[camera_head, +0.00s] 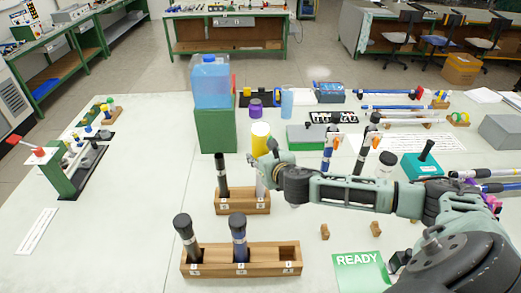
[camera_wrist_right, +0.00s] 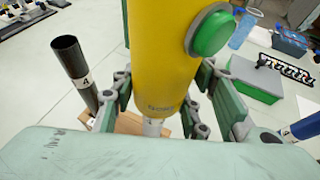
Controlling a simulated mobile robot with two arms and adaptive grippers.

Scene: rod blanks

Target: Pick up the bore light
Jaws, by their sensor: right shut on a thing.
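The bore light, a yellow cylinder (camera_head: 261,131) with a green button, is upright above the rear wooden rack (camera_head: 229,208). In the right wrist view the yellow body (camera_wrist_right: 158,55) fills the middle. My right gripper (camera_head: 262,165) is shut on it, with fingers on both sides. A pale, labelled piece (camera_wrist_right: 152,127) shows below the yellow body over the rack; I cannot tell whether it is part of the light or a separate rod. A black tube marked 4 (camera_wrist_right: 73,66) stands in the same rack to the left. My left gripper is not in view.
A front wooden rack (camera_head: 240,262) holds two dark capped rods and has an empty right slot. A green box (camera_head: 218,125) with a blue container stands behind left. Blue-and-black rods (camera_head: 330,148) stand behind my right arm. The left-centre table is clear.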

